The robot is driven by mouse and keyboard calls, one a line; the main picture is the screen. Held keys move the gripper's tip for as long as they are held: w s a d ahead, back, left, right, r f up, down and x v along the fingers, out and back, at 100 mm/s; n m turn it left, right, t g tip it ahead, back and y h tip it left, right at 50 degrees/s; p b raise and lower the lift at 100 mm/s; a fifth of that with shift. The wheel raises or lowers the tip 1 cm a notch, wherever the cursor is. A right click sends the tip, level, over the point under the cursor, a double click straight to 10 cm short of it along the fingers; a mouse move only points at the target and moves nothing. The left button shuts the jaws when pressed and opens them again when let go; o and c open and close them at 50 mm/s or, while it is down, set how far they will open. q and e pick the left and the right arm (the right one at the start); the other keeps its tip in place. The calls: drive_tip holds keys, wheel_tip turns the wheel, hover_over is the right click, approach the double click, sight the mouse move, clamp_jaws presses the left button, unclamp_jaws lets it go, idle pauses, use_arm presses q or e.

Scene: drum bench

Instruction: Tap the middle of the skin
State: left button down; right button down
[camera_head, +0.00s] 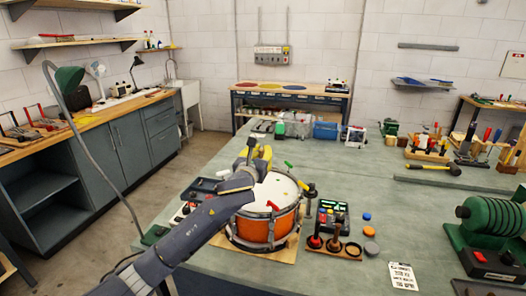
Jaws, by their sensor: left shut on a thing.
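The drum (257,230) has an orange shell with metal hoops and lies skin up on a light wooden board (272,254) on the bench. Its white skin (281,191) faces up, and my left arm hides its left part. My left gripper (257,158) is over the far left side of the drum, near the far rim in the picture. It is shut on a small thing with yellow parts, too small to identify. I cannot tell whether that touches the skin. Small clamps with coloured handles stand around the rim. My right gripper is out of view.
Right of the drum are a tray of coloured parts (333,217), knobbed tools on a wooden holder (334,243), and loose round caps (371,231). A green machine (490,232) stands at the right edge. Bins line the bench's far edge. The middle right bench is mostly free.

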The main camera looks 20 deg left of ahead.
use_arm(q)
drive_tip(key=shift+f, duration=2.8)
drive_tip(key=shift+r, duration=2.65)
